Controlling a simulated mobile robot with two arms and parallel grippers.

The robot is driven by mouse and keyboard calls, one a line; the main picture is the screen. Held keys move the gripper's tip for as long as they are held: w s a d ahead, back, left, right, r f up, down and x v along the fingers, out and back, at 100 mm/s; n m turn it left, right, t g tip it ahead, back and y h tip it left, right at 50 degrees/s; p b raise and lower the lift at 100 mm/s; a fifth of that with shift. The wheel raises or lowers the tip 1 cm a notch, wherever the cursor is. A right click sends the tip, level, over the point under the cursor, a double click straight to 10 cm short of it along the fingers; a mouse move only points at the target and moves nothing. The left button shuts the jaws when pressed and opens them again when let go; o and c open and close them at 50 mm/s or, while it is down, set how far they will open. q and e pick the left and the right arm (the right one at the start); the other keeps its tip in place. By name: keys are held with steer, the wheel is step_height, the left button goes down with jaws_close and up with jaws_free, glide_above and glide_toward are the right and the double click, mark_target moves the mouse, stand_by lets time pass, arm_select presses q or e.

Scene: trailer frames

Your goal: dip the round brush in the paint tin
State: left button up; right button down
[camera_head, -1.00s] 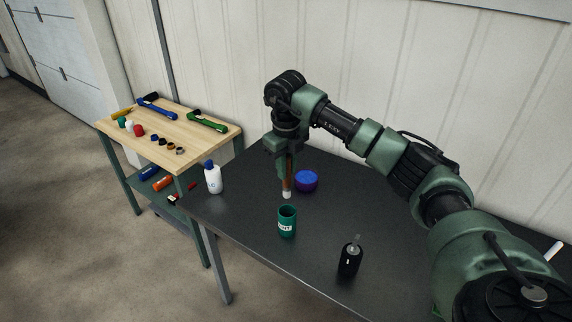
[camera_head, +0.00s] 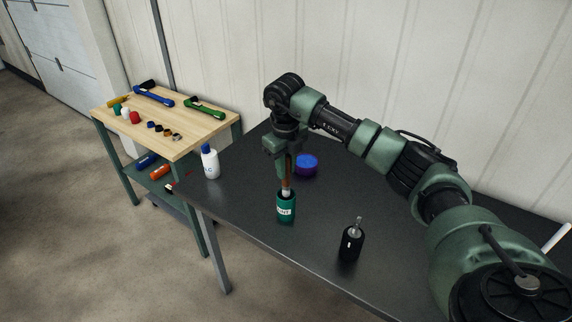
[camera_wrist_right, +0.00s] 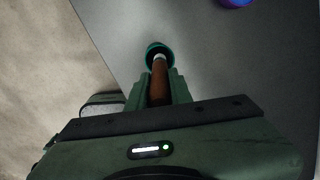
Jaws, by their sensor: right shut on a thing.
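My right gripper (camera_head: 286,172) is shut on the round brush (camera_head: 287,182), which hangs upright with its brown handle between the fingers. The green paint tin (camera_head: 286,211) stands upright on the dark table directly under it. The brush's pale lower part enters the tin's mouth, and its tip is hidden inside. In the right wrist view, the brush handle (camera_wrist_right: 159,82) runs from between the fingers (camera_wrist_right: 160,92) to the tin's teal rim (camera_wrist_right: 157,48). How deep the tip reaches cannot be told. My left gripper is out of view.
On the dark table (camera_head: 240,225) are a blue-purple round container (camera_head: 307,165) behind the tin, a white bottle (camera_head: 210,162) at left and a black bottle (camera_head: 351,242) at front right. A wooden-topped bench (camera_head: 190,128) with tools adjoins at left. A wall stands behind.

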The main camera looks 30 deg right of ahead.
steer(key=b, duration=0.3)
glide_above(286, 193)
steer(key=shift+f, duration=2.35)
step_height(286, 193, up, 7)
steer(key=p, duration=0.4)
steer(key=shift+f+p, duration=0.2)
steer(key=shift+p, duration=0.2)
steer(key=shift+r+p, duration=1.35)
steer(key=shift+r, duration=0.7)
steer(key=shift+f, duration=0.15)
